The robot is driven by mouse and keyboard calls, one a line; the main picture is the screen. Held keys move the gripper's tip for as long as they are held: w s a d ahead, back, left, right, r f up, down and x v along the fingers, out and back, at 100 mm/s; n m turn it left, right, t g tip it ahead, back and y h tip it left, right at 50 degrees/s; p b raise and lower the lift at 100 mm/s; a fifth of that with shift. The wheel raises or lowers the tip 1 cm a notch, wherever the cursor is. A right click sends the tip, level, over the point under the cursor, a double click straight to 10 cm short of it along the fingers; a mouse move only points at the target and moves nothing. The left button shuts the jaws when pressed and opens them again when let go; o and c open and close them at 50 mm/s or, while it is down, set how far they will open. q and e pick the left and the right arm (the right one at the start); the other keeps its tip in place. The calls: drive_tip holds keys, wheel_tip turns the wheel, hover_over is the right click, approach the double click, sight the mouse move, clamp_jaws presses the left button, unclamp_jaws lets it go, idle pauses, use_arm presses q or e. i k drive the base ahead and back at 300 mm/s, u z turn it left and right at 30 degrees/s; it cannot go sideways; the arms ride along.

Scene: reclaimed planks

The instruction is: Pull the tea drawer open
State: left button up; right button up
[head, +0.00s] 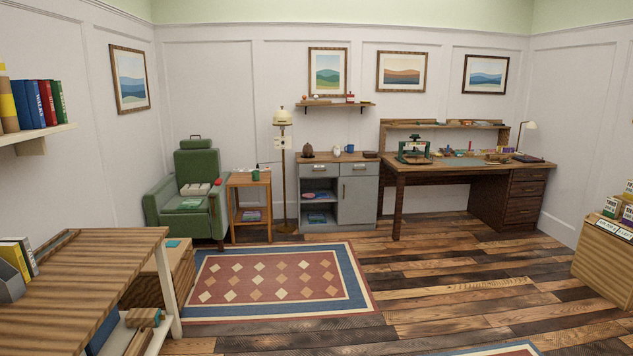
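A grey cabinet (357,202) with a wooden top stands against the far wall. It has two drawers side by side under its top, a left drawer (310,170) and a right drawer (371,169). Both drawer fronts look flush and shut. Each has a small pale patch on its front, too small to read, so I cannot tell which is the tea drawer. A dark teapot-like pot (308,150), a pale vessel (337,152) and a blue mug (350,148) stand on the cabinet top. Neither of my grippers is in view.
A patterned rug (275,305) lies before the cabinet. A floor lamp (283,160), side table (249,182) and green armchair (190,170) stand left, a wooden desk (455,172) right. A wooden shelf unit (85,270) fills the near left. Bare floor (440,290) lies right of the rug.

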sight(330, 169)
drive_tip(key=u, duration=0.25)
drive_tip(key=i, duration=2.1)
drive_tip(key=u, duration=0.45)
drive_tip(key=i, duration=2.7)
drive_tip(key=z, duration=0.3)
drive_tip(key=i, duration=1.35)
drive_tip(key=z, duration=0.55)
drive_tip(key=i, duration=1.85)
drive_tip(key=z, duration=0.3)
